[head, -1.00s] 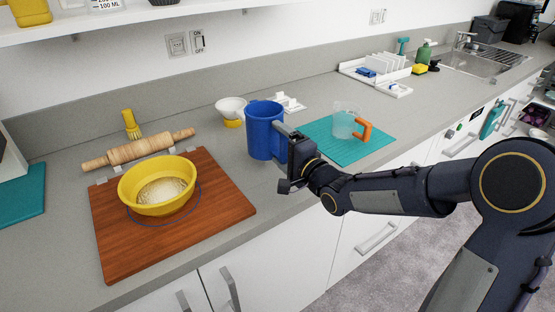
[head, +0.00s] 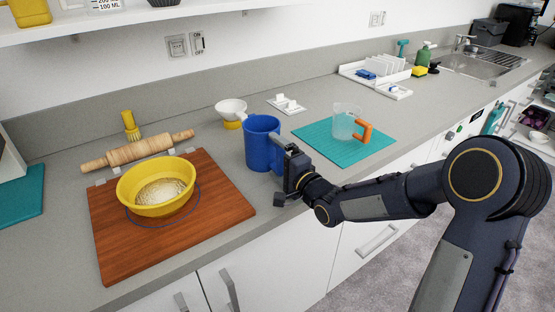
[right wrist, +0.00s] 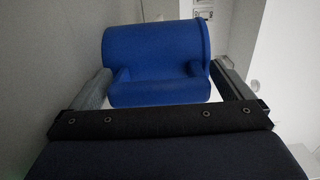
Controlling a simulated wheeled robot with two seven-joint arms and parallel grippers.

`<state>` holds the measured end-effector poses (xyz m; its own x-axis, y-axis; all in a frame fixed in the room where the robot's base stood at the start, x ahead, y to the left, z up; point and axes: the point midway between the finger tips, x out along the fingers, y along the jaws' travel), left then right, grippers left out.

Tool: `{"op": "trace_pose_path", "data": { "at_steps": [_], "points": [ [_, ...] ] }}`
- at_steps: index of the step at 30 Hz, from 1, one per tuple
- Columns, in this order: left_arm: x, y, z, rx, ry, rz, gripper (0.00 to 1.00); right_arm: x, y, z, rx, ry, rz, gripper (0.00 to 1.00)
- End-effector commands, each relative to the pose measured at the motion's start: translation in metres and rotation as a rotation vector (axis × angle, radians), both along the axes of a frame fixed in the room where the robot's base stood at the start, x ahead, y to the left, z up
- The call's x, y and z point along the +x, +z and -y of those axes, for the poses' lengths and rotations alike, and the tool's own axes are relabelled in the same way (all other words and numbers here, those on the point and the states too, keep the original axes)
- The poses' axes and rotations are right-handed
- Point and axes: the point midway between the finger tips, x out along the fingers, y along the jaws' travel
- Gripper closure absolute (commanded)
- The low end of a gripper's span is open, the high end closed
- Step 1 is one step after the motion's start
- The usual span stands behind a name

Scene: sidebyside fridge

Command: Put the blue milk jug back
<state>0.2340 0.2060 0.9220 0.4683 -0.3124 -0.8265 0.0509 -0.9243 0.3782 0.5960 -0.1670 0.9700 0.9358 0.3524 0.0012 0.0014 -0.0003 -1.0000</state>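The blue milk jug (head: 261,145) is upright at the countertop, between the wooden board and the teal mat. I cannot tell for sure whether its base touches the counter. My right gripper (head: 284,146) is at the jug's right side, where the handle is. In the right wrist view the jug (right wrist: 155,45) fills the space ahead, and its handle lies between the two fingers (right wrist: 160,80). Both fingers seem to touch the handle's ends. The jug's inside is hidden. My left gripper is in neither view.
A yellow bowl (head: 133,201) stands on the wooden board (head: 222,205), left of the jug. A clear jug with an orange handle (head: 345,124) stands on the teal mat (head: 330,150) to the right. A white funnel-like item (head: 230,108) is close behind.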

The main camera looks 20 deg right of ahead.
Motion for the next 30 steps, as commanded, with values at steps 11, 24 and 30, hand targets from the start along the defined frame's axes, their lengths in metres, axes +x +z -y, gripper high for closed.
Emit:
{"op": "trace_pose_path", "data": {
  "at_steps": [11, 24, 30],
  "points": [
    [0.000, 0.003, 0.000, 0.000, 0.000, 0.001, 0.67, -0.010, -0.003, 0.005, 0.000, -0.001, -0.002, 0.00],
    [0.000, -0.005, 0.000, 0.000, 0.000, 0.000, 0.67, -0.090, -0.001, 0.046, -0.001, -0.003, -0.003, 0.00],
    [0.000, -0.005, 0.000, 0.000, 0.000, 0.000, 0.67, -0.107, -0.001, 0.052, 0.000, -0.001, -0.003, 0.00]
  ]
}}
